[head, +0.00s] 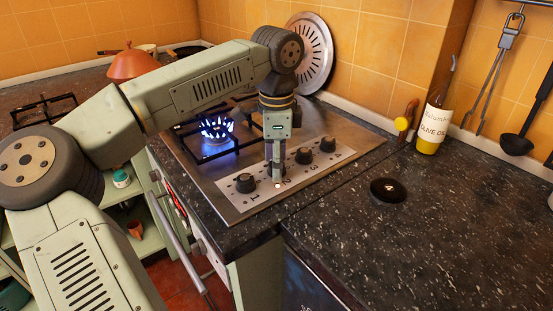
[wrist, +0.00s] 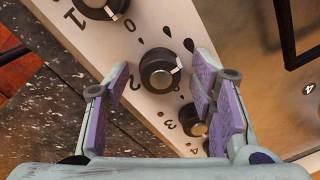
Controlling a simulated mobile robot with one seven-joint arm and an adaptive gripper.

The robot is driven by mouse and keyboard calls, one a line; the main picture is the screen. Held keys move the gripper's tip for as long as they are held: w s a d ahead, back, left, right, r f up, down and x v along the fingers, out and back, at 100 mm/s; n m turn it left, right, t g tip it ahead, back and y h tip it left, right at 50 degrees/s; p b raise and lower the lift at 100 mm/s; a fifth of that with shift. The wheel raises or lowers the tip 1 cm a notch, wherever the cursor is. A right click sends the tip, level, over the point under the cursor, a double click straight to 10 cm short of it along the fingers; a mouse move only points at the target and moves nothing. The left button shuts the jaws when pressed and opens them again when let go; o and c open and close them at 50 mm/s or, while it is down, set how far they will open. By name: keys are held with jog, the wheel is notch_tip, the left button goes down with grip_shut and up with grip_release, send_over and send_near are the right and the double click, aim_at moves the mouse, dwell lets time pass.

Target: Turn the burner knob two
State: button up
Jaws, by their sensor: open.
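Knob two (wrist: 160,72) is a round black knob with a white mark, beside the printed 2 on the pale control strip (head: 262,197). In the wrist view its mark points right. My gripper (head: 277,178) points down over the strip and hides most of knob two in the head view. In the wrist view my gripper (wrist: 163,70) is open, with its purple-padded fingers on either side of knob two and gaps showing between. I cannot tell how far the fingertips are above the strip.
Knob one (head: 245,183) and knob three (head: 304,156) flank it closely; knob four (head: 328,145) is farther right. A blue flame (head: 216,128) burns under the grate behind. A black disc (head: 388,191) and an oil bottle (head: 434,115) stand on the right counter.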

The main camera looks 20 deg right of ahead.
jog(key=shift+c, duration=0.3)
jog(key=c, duration=1.1)
jog(key=shift+m, duration=0.3)
jog(key=m+b, duration=0.1)
jog(key=m, duration=0.7)
jog(key=shift+b, duration=0.4)
jog(key=m, duration=0.4)
jog(key=shift+w+m+p, duration=0.1)
jog(key=shift+m+p, duration=0.4)
jog(key=shift+m, duration=2)
